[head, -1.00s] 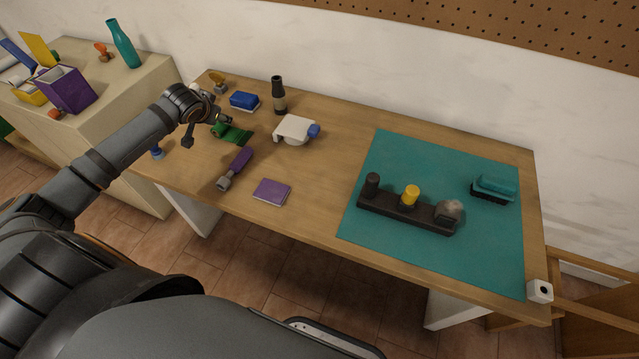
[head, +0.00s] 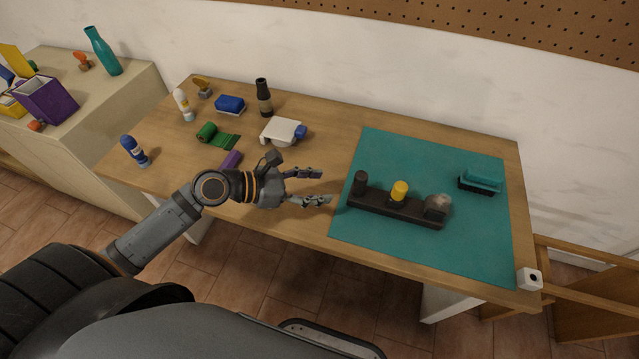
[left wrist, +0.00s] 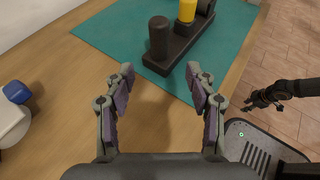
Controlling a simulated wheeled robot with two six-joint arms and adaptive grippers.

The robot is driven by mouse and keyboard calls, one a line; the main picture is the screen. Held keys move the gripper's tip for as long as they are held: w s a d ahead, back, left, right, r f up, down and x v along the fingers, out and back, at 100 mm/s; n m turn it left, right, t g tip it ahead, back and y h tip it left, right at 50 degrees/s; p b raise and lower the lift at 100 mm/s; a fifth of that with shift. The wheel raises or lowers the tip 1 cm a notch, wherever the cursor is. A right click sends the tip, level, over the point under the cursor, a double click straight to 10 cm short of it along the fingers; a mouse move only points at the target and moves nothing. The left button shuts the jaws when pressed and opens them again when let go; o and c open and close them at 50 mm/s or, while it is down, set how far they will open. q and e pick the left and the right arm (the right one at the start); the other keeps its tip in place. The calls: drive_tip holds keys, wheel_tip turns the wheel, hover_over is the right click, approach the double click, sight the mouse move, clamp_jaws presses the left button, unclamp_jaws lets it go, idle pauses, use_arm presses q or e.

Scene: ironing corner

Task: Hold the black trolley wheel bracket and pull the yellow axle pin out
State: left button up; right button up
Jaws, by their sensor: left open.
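The black trolley wheel bracket (head: 413,208) lies on the teal mat in the head view, with a dark upright post at its left end and a greyish wheel at its right end. The yellow axle pin (head: 399,190) stands upright in its middle. In the left wrist view the bracket (left wrist: 181,46) is ahead, with the yellow pin (left wrist: 187,11) cut by the top edge. My left gripper (head: 326,187) is open and empty, just left of the bracket's post and apart from it. My right gripper (left wrist: 247,103) seems to show small at the right of the left wrist view; its jaws are unclear.
The teal mat (head: 450,244) also bears a teal brush (head: 481,181). A white dispenser (head: 281,131), green roll (head: 208,132), dark bottle (head: 264,98) and blue bottle (head: 135,151) stand to the left. A white cube (head: 529,279) sits at the right corner.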

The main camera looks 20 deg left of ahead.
sight(354, 185)
use_arm(q)
drive_tip(key=x, duration=1.2)
drive_tip(key=shift+a, duration=0.1)
clamp_jaws()
drive_tip(key=shift+c, duration=1.7)
unclamp_jaws()
clamp_jaws()
